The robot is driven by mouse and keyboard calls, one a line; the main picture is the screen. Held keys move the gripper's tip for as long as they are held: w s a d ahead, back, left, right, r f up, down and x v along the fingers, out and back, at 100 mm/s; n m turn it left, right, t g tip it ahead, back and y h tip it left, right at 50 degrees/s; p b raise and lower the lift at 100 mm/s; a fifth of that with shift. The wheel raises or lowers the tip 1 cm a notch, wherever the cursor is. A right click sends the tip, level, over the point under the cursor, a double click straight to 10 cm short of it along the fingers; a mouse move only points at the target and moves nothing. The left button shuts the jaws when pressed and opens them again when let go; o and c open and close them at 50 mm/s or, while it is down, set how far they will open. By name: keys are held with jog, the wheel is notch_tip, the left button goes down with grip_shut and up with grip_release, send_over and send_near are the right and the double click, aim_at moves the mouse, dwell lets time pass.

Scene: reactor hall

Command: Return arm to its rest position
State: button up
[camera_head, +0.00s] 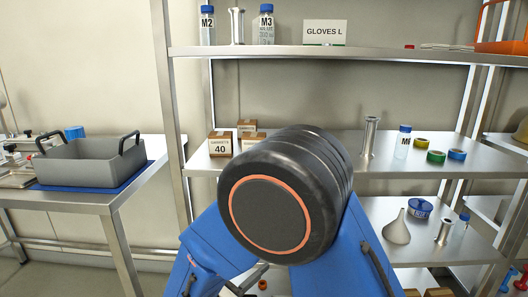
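My arm fills the lower middle of the head view, its blue links folded around a large black joint with an orange ring. My gripper is not in view. The arm stands in front of a metal shelf unit (400,173) and hides part of its middle and lower shelves. I cannot tell from this view whether anything is held.
A grey tub with black handles (75,165) stands on a blue mat on the left table (70,198). Small boxes (220,144), bottles, a metal cylinder (370,136) and coloured tape rolls (436,157) stand on the middle shelf. A funnel (397,230) stands lower right.

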jog(key=s+d+r+m+g, duration=0.3)
jog(key=d+m+g, duration=0.25)
jog(key=d, duration=0.65)
jog(key=s+d+r+m+g, duration=0.2)
jog(key=d+m+g, duration=0.35)
jog(key=d, duration=0.75)
jog(key=s+d+r+m+y, duration=0.1)
jog(key=s+d+m+y, duration=0.1)
jog(key=s+m, duration=0.3)
jog(key=s+d+r+m+t+y, duration=0.1)
jog(key=s+d+r+m+y, duration=0.1)
jog(key=s+m+y, duration=0.3)
jog(key=s+d+r+m+t+y, duration=0.1)
jog(key=s+d+r+m+y, duration=0.1)
jog(key=s+d+m+y, duration=0.2)
jog(key=s+m, duration=0.2)
jog(key=s, duration=0.1)
jog(key=shift+m, duration=0.3)
